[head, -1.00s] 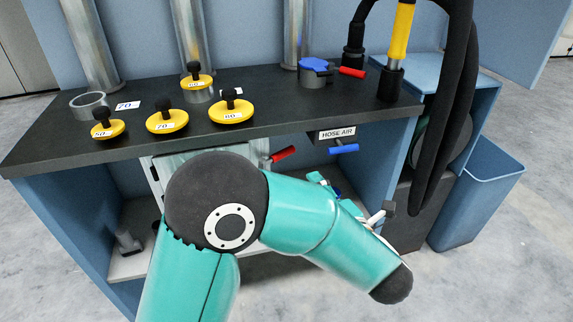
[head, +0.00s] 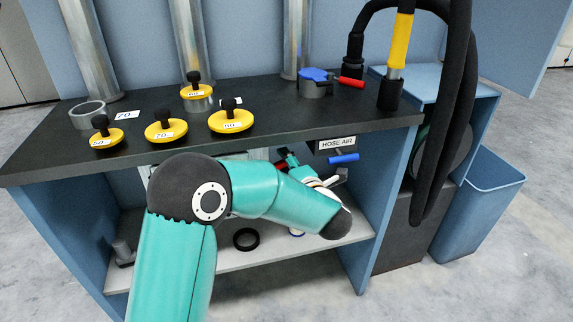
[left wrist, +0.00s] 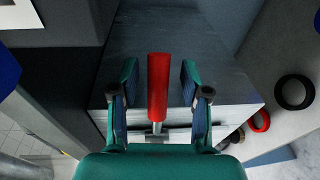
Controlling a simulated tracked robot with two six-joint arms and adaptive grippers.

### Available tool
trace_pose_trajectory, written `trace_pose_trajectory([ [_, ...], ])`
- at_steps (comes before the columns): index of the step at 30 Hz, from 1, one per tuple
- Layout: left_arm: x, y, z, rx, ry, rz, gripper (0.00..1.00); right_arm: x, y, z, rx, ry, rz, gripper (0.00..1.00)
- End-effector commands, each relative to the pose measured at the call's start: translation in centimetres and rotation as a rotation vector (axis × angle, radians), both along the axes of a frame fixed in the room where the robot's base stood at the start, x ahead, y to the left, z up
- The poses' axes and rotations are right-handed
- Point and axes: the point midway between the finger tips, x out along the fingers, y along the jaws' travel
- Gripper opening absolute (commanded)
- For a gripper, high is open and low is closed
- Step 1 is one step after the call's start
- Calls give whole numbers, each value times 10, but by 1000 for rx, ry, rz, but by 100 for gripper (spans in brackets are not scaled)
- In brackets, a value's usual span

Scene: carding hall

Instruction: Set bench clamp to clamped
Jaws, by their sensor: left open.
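A red handle (left wrist: 158,85) on a short metal stem fills the middle of the left wrist view, in front of a grey box under the bench. It is mostly hidden by my gripper in the head view. My left gripper (left wrist: 159,72) is open, with one finger on each side of the handle and a gap to each. On the bench top stands a blue-topped fitting (head: 314,76) with another red handle (head: 351,82) pointing right. No label shows which red handle belongs to the bench clamp. My right gripper is not in view.
A blue handle (head: 343,159) sits under the HOSE AIR label (head: 338,143). A black ring (head: 246,239) lies on the lower shelf (head: 290,250). A black hose (head: 455,110) hangs at right.

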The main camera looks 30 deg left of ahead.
Motion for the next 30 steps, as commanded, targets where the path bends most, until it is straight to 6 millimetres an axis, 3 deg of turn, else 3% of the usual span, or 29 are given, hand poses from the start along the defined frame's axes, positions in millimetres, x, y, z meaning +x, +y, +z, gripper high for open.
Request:
trace_pose_trajectory([
  [10,2,3,0,0,0,-1,45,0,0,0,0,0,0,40],
  [18,2,3,0,1,1,0,0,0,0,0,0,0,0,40],
  [30,1,1,-2,-2,3,-4,0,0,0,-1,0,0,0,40],
])
